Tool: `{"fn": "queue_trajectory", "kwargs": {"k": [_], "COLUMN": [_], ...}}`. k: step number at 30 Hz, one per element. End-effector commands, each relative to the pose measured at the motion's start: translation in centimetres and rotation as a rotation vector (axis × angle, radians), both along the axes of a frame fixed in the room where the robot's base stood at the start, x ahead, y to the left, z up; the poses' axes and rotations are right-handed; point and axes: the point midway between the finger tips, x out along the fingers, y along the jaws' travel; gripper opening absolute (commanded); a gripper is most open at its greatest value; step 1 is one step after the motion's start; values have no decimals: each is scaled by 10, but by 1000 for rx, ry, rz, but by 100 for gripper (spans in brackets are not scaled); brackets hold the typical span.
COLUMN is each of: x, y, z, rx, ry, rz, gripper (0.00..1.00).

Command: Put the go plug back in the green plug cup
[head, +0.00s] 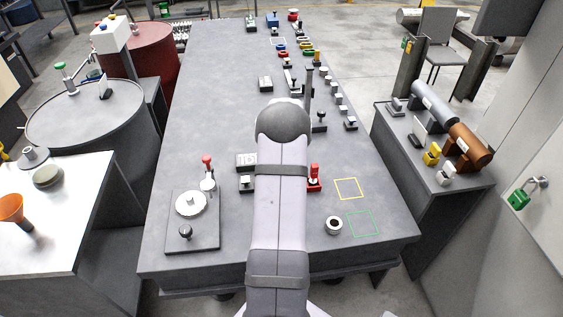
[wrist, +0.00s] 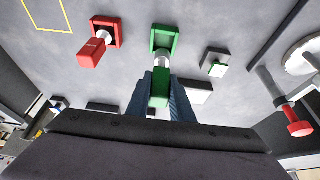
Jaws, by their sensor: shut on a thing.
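The go plug (wrist: 160,90) is a green block with a pale metal shank, seen in the wrist view. My gripper (wrist: 163,97) has its blue fingers shut on the plug's green grip. The green plug cup (wrist: 165,36) is a square green piece on the bench, right beyond the plug. The plug's shank lines up with the cup and overlaps it in the picture; I cannot tell whether it is inside or just above. In the head view my arm hides the plug, the cup and my fingertips.
A red plug in a red cup (wrist: 101,33) stands close beside the green cup; it also shows in the head view (head: 314,180). A small block with a knob (wrist: 215,63) is on the other side. A red-handled lever (head: 207,163) is farther left. Yellow (head: 348,188) and green outlines are empty.

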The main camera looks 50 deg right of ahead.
Motion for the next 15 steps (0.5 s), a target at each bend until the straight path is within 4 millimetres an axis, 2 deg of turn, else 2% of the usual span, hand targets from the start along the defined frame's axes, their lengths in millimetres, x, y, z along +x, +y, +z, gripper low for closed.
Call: {"fn": "queue_trajectory", "kwargs": {"k": [1,6,15], "x": [0,1,1], "y": [0,-1,-1], "z": [-7,-17,-23], "rx": [-1,-2,-3], "ry": [-1,-2,-1], "rz": [0,0,0], "gripper": [0,0,0]}}
